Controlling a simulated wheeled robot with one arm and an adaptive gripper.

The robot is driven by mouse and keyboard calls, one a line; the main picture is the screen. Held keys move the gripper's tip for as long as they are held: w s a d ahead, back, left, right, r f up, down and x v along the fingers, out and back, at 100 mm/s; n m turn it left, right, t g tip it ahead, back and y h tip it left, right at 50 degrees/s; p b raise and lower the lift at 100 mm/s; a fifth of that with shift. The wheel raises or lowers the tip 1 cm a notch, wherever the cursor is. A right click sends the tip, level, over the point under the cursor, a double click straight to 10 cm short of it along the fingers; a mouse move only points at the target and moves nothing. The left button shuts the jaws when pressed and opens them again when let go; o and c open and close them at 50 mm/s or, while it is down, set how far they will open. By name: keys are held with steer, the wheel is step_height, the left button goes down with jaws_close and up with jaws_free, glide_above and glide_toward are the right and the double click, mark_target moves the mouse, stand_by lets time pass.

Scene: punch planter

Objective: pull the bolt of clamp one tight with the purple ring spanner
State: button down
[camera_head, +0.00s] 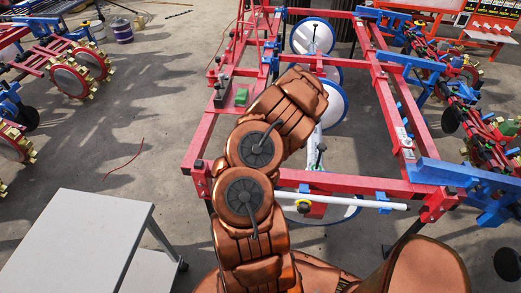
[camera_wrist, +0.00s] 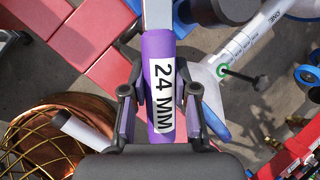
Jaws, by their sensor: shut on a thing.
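The purple ring spanner (camera_wrist: 158,52) is in the wrist view, its purple handle labelled "24 MM". Its grey shaft runs up out of the picture, so its ring end is hidden. My gripper (camera_wrist: 160,98) is shut on the handle, one finger on each side. Right of the spanner, a pale bar (camera_wrist: 246,42), apparently lettered "ONE", slants up to the right. Beside its lower end is a black bolt (camera_wrist: 261,82) with a green ring near it. A similar bolt (camera_head: 319,157) shows in the head view beyond my arm. My gripper and the spanner are hidden there.
A red frame (camera_head: 338,183) with blue brackets surrounds the work area. A white bar (camera_head: 345,203) crosses its front. White discs (camera_head: 311,36) stand inside it. A grey table (camera_head: 75,240) is at lower left. Open floor lies left of the frame, with a thin red cable (camera_head: 125,160).

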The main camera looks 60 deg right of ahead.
steer(key=shift+f+b, duration=0.35)
steer(key=shift+f, duration=0.25)
steer(key=shift+a+f+b, duration=0.1)
steer(key=shift+b, duration=0.3)
stand_by(0.3)
steer(key=shift+w+a, duration=0.1)
steer(key=shift+w+a+m+g+b, duration=0.3)
steer(key=shift+a+m+b, duration=0.35)
steer(key=shift+b, duration=0.75)
steer(key=shift+w+a+m+b, duration=0.15)
steer(key=shift+m+b, duration=0.1)
steer(key=shift+b, duration=0.35)
steer(key=shift+w+a+m+g+h+b, duration=0.45)
steer(key=shift+a+m+b, duration=0.4)
steer(key=shift+b, duration=0.95)
